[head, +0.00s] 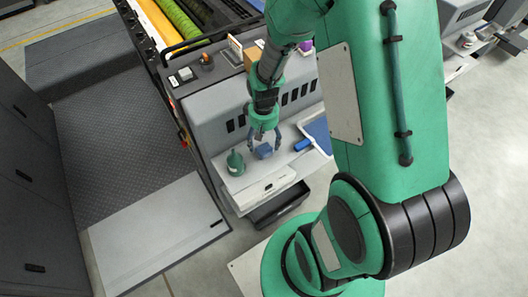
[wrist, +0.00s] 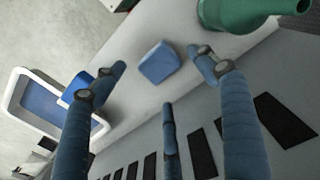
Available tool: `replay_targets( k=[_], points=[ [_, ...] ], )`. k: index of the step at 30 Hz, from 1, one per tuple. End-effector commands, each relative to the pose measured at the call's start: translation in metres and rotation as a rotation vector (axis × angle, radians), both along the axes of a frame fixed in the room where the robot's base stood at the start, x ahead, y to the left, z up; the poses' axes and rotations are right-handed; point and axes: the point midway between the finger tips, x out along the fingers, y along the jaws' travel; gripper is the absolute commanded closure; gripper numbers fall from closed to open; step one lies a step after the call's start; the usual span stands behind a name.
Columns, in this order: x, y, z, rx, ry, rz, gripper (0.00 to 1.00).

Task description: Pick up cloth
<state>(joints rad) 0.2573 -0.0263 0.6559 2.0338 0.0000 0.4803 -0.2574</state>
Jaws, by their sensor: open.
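The cloth (head: 264,152) looks like a small, folded blue square lying on the light grey ledge (head: 268,179) of the machine. In the wrist view the cloth (wrist: 159,63) lies flat between my spread fingertips, slightly toward the top of the picture. My gripper (head: 263,143) points down over the ledge, with its dark blue fingers around the cloth. In the wrist view my gripper (wrist: 159,72) is open, with three fingers showing and nothing held. I cannot tell exactly how high the fingertips are above the ledge.
A green spouted container (head: 235,163) stands close left of the cloth. A blue-lined white tray (head: 319,132) and a blue object (head: 301,145) lie to the right. The slotted grey machine wall (head: 219,122) rises behind. An open dark drawer (head: 279,206) is below the ledge.

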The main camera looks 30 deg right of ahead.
Motion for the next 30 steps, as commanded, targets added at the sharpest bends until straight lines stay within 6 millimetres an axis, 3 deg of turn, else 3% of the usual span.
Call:
replay_targets(
  k=[17,30],
  points=[
    [0.001,0.0,-0.011,0.0,-0.002,0.0,0.27],
    [0.0,-0.002,-0.056,0.0,-0.001,0.0,0.27]
  ],
)
